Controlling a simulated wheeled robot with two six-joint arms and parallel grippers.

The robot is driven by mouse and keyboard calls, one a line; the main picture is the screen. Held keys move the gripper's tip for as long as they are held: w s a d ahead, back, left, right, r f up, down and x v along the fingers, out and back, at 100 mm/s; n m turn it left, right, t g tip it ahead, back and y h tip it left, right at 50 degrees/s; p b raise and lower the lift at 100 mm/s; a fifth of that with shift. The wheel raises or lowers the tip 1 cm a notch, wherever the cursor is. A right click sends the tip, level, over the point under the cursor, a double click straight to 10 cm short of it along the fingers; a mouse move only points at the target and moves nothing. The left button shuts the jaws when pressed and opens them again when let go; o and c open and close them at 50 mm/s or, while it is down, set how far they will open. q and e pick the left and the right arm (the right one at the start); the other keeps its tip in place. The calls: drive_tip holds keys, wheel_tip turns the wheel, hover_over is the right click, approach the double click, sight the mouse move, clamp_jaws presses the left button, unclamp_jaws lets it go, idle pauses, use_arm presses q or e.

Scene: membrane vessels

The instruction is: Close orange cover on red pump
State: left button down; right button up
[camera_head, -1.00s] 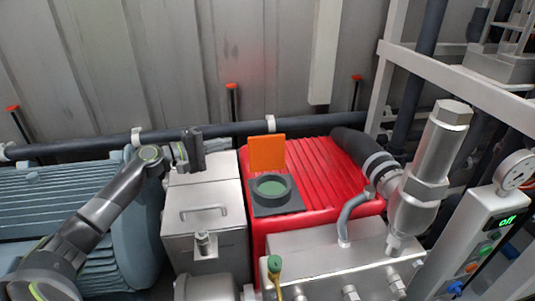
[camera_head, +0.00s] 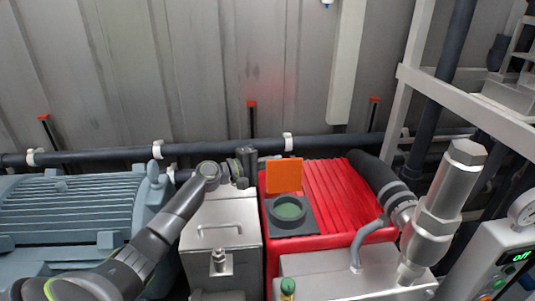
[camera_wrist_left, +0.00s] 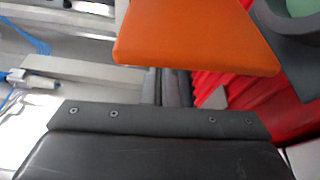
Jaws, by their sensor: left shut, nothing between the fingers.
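The orange cover (camera_head: 284,176) stands upright, open, at the back edge of a dark square plate with a round green-centred port (camera_head: 289,211) on top of the red pump (camera_head: 335,200). My left gripper (camera_head: 247,160) is shut and empty, just left of the cover and near its back side. It seems apart from the cover in the head view. In the left wrist view the cover (camera_wrist_left: 195,38) fills the top middle, with the port at the upper right. The dark shut fingers (camera_wrist_left: 168,86) show below the cover. My right gripper is in neither view.
A grey metal box with a handle (camera_head: 220,230) stands left of the pump, under my left arm. A dark pipe (camera_head: 215,147) runs along the wall behind. A thick dark hose and silver fitting (camera_head: 440,215) stand right of the pump.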

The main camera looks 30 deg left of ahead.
use_arm(q)
drive_tip(key=shift+s+d, duration=0.3)
